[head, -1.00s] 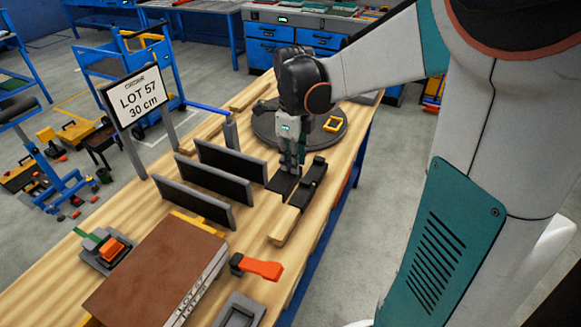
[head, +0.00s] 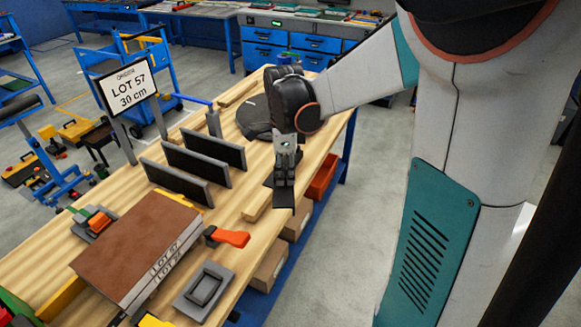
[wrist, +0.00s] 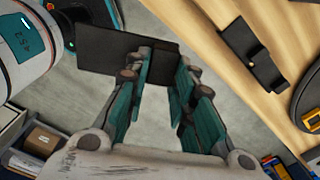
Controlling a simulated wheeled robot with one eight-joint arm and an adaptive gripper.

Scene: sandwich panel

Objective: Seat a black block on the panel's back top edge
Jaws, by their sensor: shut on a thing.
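My gripper (head: 285,180) is shut on a flat black block (head: 279,196) and holds it out by the table's right edge. In the wrist view the block (wrist: 112,52) spans the fingertips (wrist: 163,62) and sticks out mostly to the left, with grey floor beneath. A brown-topped panel (head: 135,245) lies flat at the table's near end, with white LOT labels on its right side face. My gripper is well beyond the panel and to its right. A second black piece (wrist: 250,55) with a raised part lies on the table in the wrist view.
A LOT 57 sign (head: 127,88) stands left. A round dark turntable (head: 255,118) is farther back.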

